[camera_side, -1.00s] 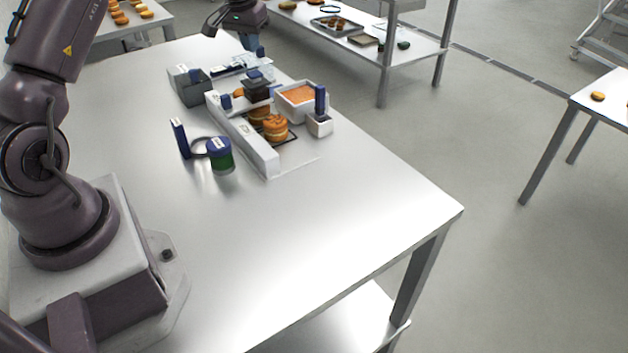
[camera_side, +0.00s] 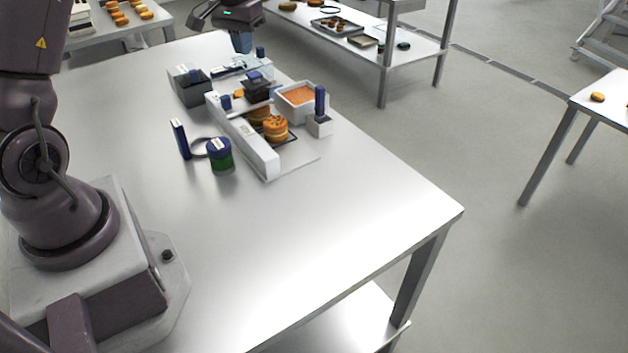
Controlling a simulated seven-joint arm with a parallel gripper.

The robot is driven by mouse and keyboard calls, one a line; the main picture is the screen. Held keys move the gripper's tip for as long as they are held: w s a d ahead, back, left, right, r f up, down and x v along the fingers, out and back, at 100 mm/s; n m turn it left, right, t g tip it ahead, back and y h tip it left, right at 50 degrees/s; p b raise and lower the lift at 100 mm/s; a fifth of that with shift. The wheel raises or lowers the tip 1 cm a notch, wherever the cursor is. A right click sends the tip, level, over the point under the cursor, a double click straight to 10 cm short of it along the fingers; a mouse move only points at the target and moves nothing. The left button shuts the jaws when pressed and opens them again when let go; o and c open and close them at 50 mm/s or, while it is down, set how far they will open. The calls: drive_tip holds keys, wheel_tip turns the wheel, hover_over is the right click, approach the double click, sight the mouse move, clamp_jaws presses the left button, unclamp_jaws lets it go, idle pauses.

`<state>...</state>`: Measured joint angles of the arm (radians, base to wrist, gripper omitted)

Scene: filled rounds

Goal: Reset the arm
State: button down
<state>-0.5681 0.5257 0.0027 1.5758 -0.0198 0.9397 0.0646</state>
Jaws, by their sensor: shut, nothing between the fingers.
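My gripper (camera_side: 242,45) shows at the top of the side view, pointing down, with blue fingertips that are shut and empty. It hangs over the far end of the steel table (camera_side: 330,220), beyond the group of parts, and touches nothing that I can see. My arm rises from its base at the left and leaves the top of the picture, so its middle links are hidden.
Below it stand a grey bin (camera_side: 188,88), a white tray of orange filling (camera_side: 298,98), filled rounds (camera_side: 275,128) beside a white rail (camera_side: 245,140), and a blue-lidded green jar (camera_side: 219,155). The table's near half is clear. A shelf (camera_side: 345,30) stands behind.

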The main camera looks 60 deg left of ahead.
drive_tip(key=s+d+r+m+t, duration=0.2)
drive_tip(key=s+d+r, duration=0.3)
drive_tip(key=s+d, duration=0.4)
drive_tip(key=s+d+r+m+t, duration=0.2)
drive_tip(key=s+d+r+m, duration=0.2)
drive_tip(key=s+d, duration=0.6)
drive_tip(key=shift+s+d+r+t, duration=0.3)
drive_tip(key=shift+d+r, duration=0.9)
drive_tip(key=shift+d, duration=1.7)
